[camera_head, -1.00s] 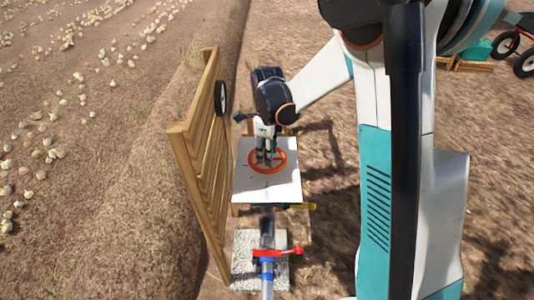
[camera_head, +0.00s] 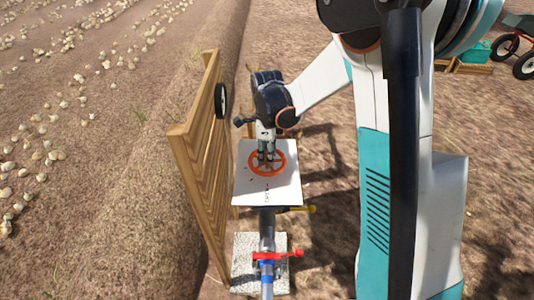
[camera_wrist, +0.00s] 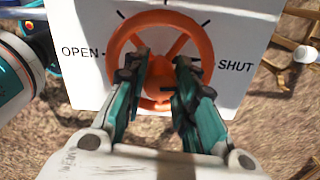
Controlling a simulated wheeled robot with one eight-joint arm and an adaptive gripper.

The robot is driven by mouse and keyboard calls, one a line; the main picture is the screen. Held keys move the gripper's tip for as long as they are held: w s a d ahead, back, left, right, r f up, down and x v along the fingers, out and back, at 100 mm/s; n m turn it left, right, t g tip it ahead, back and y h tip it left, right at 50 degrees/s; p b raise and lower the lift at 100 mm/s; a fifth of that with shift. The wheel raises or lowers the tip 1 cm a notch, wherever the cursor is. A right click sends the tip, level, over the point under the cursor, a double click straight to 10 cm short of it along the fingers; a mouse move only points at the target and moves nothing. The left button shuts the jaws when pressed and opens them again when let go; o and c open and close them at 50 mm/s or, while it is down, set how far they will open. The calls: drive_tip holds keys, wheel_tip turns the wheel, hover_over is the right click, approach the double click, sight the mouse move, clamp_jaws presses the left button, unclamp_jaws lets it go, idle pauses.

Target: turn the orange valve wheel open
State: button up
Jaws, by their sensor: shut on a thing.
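The orange valve wheel (camera_head: 281,171) is mounted on a white panel (camera_head: 250,194). My gripper (camera_head: 266,160) reaches down onto the wheel from above. In the wrist view, the orange wheel (camera_wrist: 205,47) fills the upper middle, with its spokes and hub partly hidden behind my fingers. The white panel (camera_wrist: 90,25) reads OPEN at left and SHUT at right, with black tick marks between. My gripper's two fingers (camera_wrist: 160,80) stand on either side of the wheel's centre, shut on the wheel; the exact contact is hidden.
A wooden slatted fence (camera_head: 197,150) with a black round thing (camera_head: 221,98) stands left of the panel. A wheeled cart (camera_head: 518,45) is far right. Onions (camera_head: 50,125) lie at left.

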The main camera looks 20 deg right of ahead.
drive_tip(key=n, duration=0.8)
drive_tip(key=shift+n, duration=0.4)
drive_tip(key=n, duration=0.4)
drive_tip(key=shift+n+p, duration=0.3)
drive_tip(key=shift+p, duration=0.05)
drive_tip(key=n, duration=0.4)
drive_tip(key=shift+n, duration=0.3)
drive_tip(key=n, duration=0.3)
drive_tip(key=shift+n, duration=0.3)
drive_tip(key=n, duration=0.9)
drive_tip(key=shift+d, duration=0.1)
drive_tip(key=shift+n, duration=1.9)
